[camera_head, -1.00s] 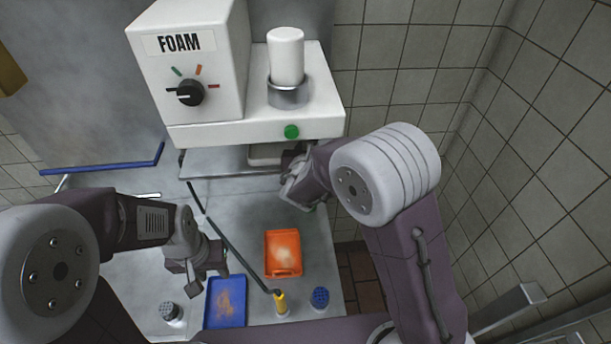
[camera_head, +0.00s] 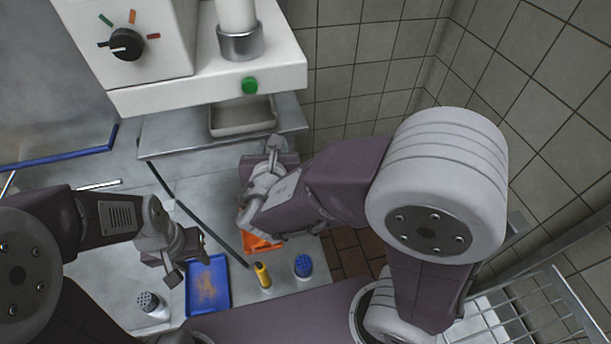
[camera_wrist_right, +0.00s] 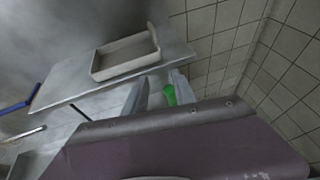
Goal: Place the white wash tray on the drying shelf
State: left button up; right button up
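The white wash tray (camera_head: 243,130) lies on a metal ledge under the foam machine. It also shows whole and empty in the right wrist view (camera_wrist_right: 125,57). My right gripper (camera_head: 262,160) is just on the near side of the tray, apart from it. In the right wrist view its two fingers (camera_wrist_right: 157,90) stand apart with nothing held between them. My left gripper (camera_head: 186,266) hangs above the counter beside the blue tray, with its fingers apart and empty. A wire rack (camera_head: 535,305), seemingly the drying shelf, shows at the lower right, partly behind my right arm.
The foam machine (camera_head: 215,85) with its green button (camera_head: 250,85) overhangs the ledge (camera_head: 170,135). Tiled walls stand behind and right.

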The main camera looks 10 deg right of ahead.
jog(key=s+d+f+m+g+h, duration=0.3)
jog(key=s+d+f+m+g, duration=0.7)
jog(key=d+m, duration=0.55)
jog(key=s+a+f+m+g+y+b, duration=0.1)
jog(key=f+m+b, duration=0.3)
jog(key=m, duration=0.5)
jog(key=s+a+f+m+g+y+b, duration=0.1)
jog(key=s+f+m+y+b, duration=0.3)
jog(key=f+m, duration=0.5)
jog(key=shift+a+f+m+y, duration=0.2)
jog(key=shift+a+m+y, duration=0.1)
jog(key=shift+a+m, duration=0.05)
